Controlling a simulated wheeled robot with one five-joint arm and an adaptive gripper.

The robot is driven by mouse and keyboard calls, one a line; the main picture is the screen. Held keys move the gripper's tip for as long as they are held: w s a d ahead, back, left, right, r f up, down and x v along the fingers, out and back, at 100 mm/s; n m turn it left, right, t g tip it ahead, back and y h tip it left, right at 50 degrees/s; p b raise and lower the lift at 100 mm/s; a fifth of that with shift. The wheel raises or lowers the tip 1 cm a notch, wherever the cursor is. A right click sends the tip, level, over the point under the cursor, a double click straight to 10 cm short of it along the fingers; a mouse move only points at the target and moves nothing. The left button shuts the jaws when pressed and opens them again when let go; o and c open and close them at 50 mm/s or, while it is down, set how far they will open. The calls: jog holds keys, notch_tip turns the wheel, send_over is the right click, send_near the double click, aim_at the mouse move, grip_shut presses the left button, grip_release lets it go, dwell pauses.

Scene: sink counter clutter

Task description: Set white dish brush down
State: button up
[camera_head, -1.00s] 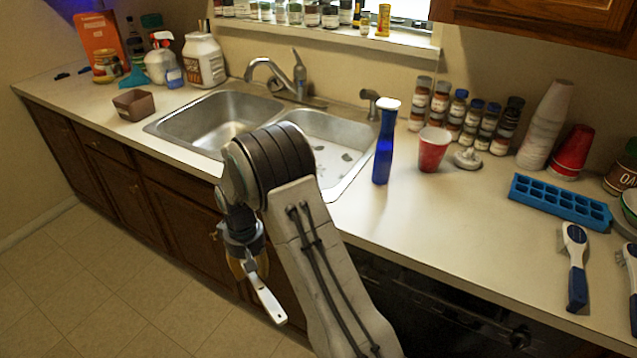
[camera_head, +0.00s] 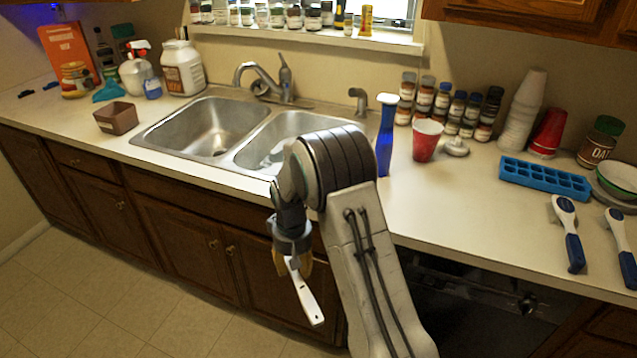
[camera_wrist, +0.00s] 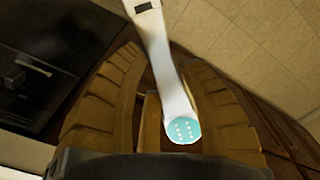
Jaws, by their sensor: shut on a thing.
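My gripper (camera_head: 293,250) is shut on the white dish brush (camera_head: 305,292). It holds the brush in front of the lower cabinets, beyond the counter's front edge and below its top. In the head view the white handle hangs down, tilted to the lower right. In the wrist view the white brush (camera_wrist: 172,75) runs between the two ribbed tan fingers, with a round teal end with white dots near the palm. The counter (camera_head: 440,212) is in the head view, with a bare stretch to the right of my arm.
A double sink (camera_head: 207,126) lies behind my arm. Two blue-and-white brushes (camera_head: 570,235) lie at the right. A brown container (camera_head: 117,118) is left of the sink.

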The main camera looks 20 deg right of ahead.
jog(key=shift+r+p, duration=0.35)
jog(key=shift+r, duration=0.3)
jog(key=shift+d+r+p, duration=0.1)
jog(key=shift+r+p, duration=0.85)
jog(key=shift+p, duration=0.3)
notch_tip(320, 180, up, 8)
jog(key=p, duration=0.8)
jog(key=w+d+r+g+b, duration=0.1)
jog(key=w+d+r, duration=0.9)
jog(key=d, duration=0.2)
jog(key=shift+d+m, duration=0.15)
jog(key=shift+m, duration=0.15)
